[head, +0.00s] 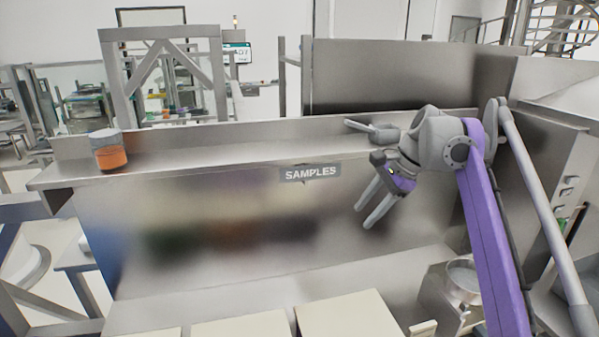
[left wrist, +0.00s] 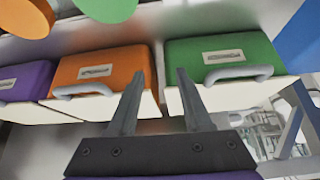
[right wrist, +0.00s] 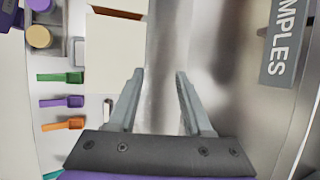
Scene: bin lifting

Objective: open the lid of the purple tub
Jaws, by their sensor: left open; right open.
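My left gripper (left wrist: 160,71) is open and empty, pointing towards the gap between the orange and green tubs. It is out of the head view. My right gripper (head: 363,216) is open and empty in front of the steel panel; it also shows in the right wrist view (right wrist: 160,71).
A steel shelf (head: 250,142) with a SAMPLES label (head: 310,173) carries an orange-filled jar (head: 108,150) at its left end. Cream boxes (head: 345,315) line the bottom. Green (right wrist: 60,77), purple (right wrist: 62,101) and orange (right wrist: 63,124) scoops lie at the left of the right wrist view.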

